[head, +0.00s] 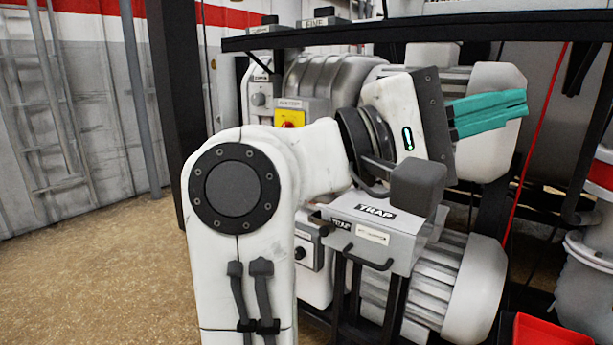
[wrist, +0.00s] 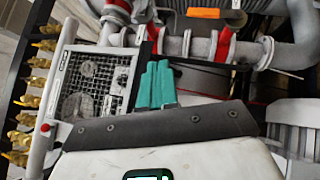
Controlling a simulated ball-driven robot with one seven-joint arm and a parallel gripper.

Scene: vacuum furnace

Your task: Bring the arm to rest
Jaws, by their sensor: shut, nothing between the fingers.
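My gripper (head: 488,112) has two teal fingers that lie together, shut with nothing between them. In the head view it points to the right, in front of a white pump cylinder, with my white arm bent behind it. In the wrist view the teal fingers (wrist: 155,86) point up the picture, over a grey panel and pipework. I cannot tell how far the fingertips are from the machinery behind them.
A box marked TRAP (head: 372,228) stands below my wrist. A dark shelf edge (head: 430,30) runs above. A red cable (head: 537,140) hangs to the right. Pipes with red clamps (wrist: 222,46) and brass valves (wrist: 28,100) show in the wrist view. Open floor (head: 90,270) lies left.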

